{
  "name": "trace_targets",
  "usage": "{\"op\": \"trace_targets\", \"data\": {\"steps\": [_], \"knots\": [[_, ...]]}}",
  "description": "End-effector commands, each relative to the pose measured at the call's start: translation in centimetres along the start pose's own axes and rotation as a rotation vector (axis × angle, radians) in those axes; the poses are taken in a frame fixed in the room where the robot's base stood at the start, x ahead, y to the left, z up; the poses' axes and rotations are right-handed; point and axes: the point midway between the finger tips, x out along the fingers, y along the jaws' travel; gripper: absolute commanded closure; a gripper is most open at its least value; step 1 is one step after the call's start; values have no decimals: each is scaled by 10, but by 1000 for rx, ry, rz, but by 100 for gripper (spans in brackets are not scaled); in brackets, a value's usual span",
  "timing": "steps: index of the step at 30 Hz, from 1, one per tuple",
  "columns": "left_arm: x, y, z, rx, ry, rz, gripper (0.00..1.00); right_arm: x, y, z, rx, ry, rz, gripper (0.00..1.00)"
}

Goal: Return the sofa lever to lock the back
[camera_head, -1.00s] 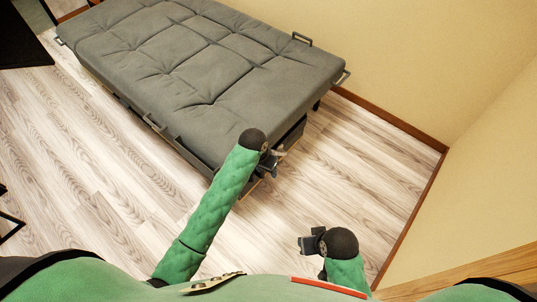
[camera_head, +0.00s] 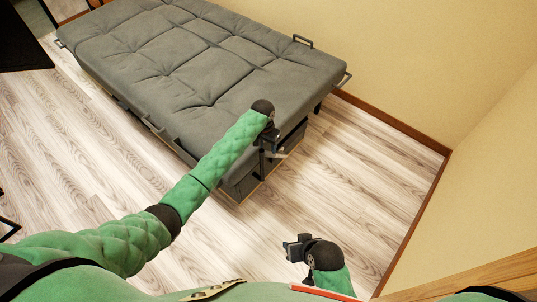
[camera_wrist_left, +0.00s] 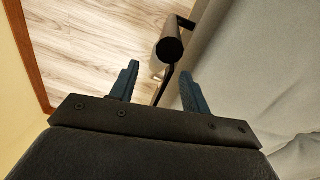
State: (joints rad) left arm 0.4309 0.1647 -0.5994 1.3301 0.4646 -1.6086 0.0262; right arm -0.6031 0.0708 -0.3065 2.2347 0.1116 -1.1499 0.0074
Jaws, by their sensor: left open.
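The grey sofa (camera_head: 185,62) lies flat like a bed in the head view. In the left wrist view its grey side (camera_wrist_left: 255,75) fills the right. A lever-like bar with a dark round end (camera_wrist_left: 170,50) shows there beside the sofa, just beyond the fingertips. My left gripper (camera_wrist_left: 159,72) is open, its fingers on either side of the line to that bar, with nothing clearly held. In the head view my left gripper (camera_head: 273,147) is at the sofa's near right corner and hides the lever there. My right gripper (camera_head: 294,246) is low, away from the sofa; its jaw gap is unclear.
Dark metal handles stick out at the sofa's edges, one at the far side (camera_head: 302,39). Bare wood floor (camera_head: 345,180) lies right of the sofa, up to beige walls (camera_head: 420,70) with a brown skirting board. A black object (camera_head: 22,40) is at upper left.

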Motion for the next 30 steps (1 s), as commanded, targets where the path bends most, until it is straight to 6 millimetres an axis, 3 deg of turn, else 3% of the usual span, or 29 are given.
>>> {"op": "trace_targets", "data": {"steps": [6, 12, 23, 30], "knots": [[33, 1, 1, -1, -1, 0, 53, 0, 0, 0, 0, -1, 0, 64], [52, 1, 0, 0, -1, 0, 53, 0, 0, 1, 0, -1, 0, 64], [58, 0, 0, 0, 1, -1, 53, 0, 0, 1, 0, -2, 0, 64], [58, 0, 0, 0, 1, -1, 96, 0, 0, 1, 0, -2, 0, 64]]}}
